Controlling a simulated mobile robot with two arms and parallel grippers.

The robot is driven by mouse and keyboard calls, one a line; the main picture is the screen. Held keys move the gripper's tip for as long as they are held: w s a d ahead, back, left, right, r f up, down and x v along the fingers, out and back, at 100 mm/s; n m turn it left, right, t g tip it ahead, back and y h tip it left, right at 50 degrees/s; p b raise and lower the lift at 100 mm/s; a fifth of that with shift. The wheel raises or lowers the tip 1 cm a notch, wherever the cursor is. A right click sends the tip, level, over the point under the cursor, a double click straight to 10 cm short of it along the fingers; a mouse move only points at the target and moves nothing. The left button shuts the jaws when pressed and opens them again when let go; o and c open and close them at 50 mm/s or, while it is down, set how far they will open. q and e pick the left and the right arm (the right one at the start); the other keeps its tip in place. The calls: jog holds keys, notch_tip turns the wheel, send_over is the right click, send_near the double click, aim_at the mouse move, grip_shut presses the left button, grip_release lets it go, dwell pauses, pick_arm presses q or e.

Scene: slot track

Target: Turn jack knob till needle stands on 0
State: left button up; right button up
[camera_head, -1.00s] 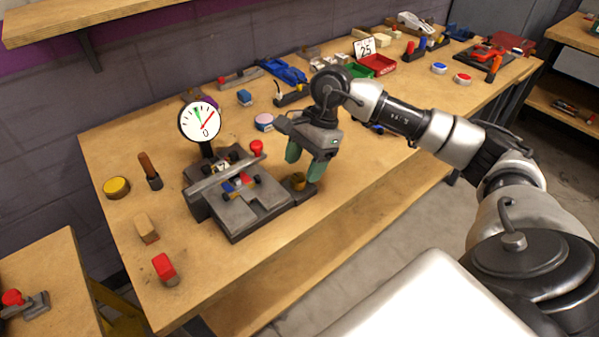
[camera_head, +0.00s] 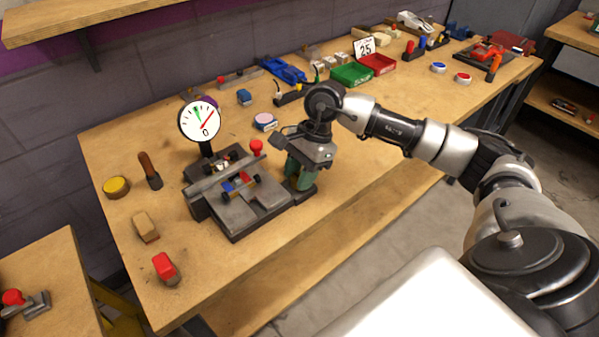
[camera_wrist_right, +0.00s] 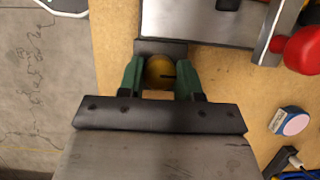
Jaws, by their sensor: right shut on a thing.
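The jack knob (camera_wrist_right: 159,72) is round and brass-yellow with a dark line on its top. My right gripper (camera_wrist_right: 160,76) is shut on it, a green finger on either side. In the head view my right gripper (camera_head: 299,182) points down at the right end of the grey slot-track fixture (camera_head: 252,208) and hides the knob. The round white gauge (camera_head: 200,121) stands behind the fixture. A "0" is printed low on the dial. My left gripper is out of view.
A red-topped lever (camera_head: 256,147) stands up from the fixture close left of my right gripper. A yellow disc (camera_head: 116,187), a wooden block (camera_head: 146,227) and a red-topped block (camera_head: 165,268) lie left. Bench is bare right of the gripper.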

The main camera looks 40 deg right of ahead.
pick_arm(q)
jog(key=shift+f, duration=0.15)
